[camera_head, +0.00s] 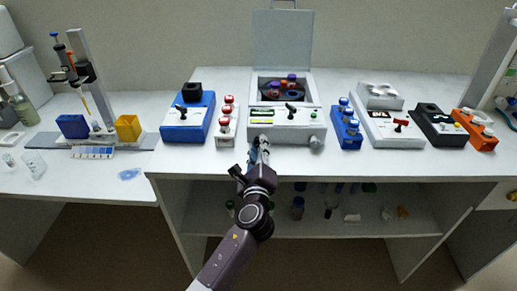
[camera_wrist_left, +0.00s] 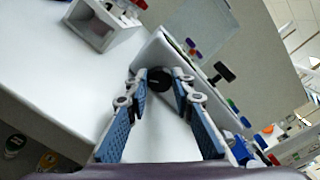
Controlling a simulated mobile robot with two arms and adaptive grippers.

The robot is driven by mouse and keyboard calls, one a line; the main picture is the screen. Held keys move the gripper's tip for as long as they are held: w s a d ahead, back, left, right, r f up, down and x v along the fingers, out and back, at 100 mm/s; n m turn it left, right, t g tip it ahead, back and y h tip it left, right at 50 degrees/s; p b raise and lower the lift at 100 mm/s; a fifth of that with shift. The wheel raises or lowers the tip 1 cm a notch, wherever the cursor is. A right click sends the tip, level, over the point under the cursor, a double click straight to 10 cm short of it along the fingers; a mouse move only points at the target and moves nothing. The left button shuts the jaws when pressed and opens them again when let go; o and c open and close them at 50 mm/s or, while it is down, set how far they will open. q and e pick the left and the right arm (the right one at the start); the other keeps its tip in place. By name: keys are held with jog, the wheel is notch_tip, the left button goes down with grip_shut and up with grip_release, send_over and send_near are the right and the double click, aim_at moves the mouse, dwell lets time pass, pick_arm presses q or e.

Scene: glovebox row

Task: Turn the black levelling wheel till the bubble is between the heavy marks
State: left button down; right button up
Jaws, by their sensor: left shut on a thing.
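The white centrifuge (camera_head: 287,132) stands at the middle of the bench with its grey lid (camera_head: 283,40) up. The black levelling wheel (camera_wrist_left: 158,79) shows in the left wrist view on the front of the white housing. My left gripper (camera_head: 262,143) is at the left part of the centrifuge front. In the left wrist view its blue-padded fingers (camera_wrist_left: 160,90) are shut on the wheel, one on each side. The gripper hides the wheel in the head view. A yellow-green strip (camera_head: 262,121) on the front panel is too small to read a bubble or marks. My right gripper is out of view.
Left of the centrifuge are a rack with red-capped bottles (camera_head: 227,121) and a blue device (camera_head: 188,117). To its right are a blue rack (camera_head: 345,127) and a white device (camera_head: 390,129). Below the bench top is an open shelf (camera_head: 330,228) with small items.

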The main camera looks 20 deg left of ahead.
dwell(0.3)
pick_arm(q)
jog(key=c, duration=1.7)
grip_release()
jog(key=shift+o, duration=0.2)
jog(key=shift+s+d+f, duration=0.1)
jog(key=shift+s+f, duration=0.1)
jog(key=shift+s, duration=0.4)
jog(key=v, duration=0.6)
jog(key=shift+r, duration=0.1)
jog(key=shift+s+d+r, duration=0.15)
jog(key=shift+s+d, duration=0.1)
jog(key=shift+s, duration=0.2)
jog(key=shift+r, duration=0.25)
